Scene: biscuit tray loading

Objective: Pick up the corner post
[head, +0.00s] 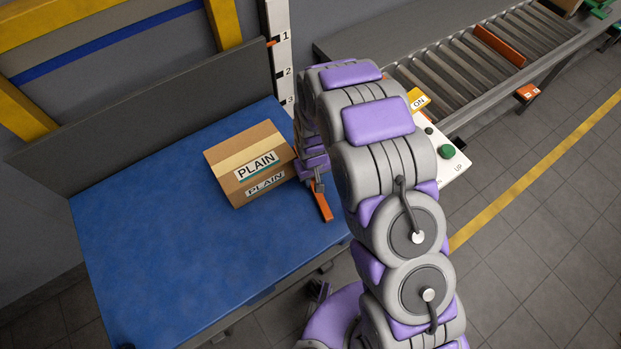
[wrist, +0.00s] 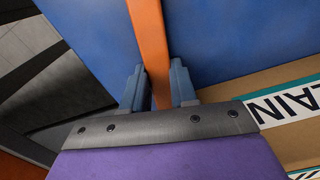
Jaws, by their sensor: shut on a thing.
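The corner post is a narrow orange bar (head: 323,206) by the right side of the blue table, just right of the cardboard box. In the wrist view the orange post (wrist: 150,42) runs up between the two blue-grey fingers and out past the top edge. My gripper (wrist: 158,88) is shut on it, one finger on each side. In the head view my gripper (head: 317,186) is small and partly hidden by my arm. I cannot tell whether the post touches the table.
The cardboard box marked PLAIN (head: 232,155) stands close beside my gripper on the blue table (head: 160,240). A white post with numbers (head: 279,45) stands behind. A roller conveyor (head: 460,65) and a panel with a green button (head: 447,151) lie right. The table's left side is clear.

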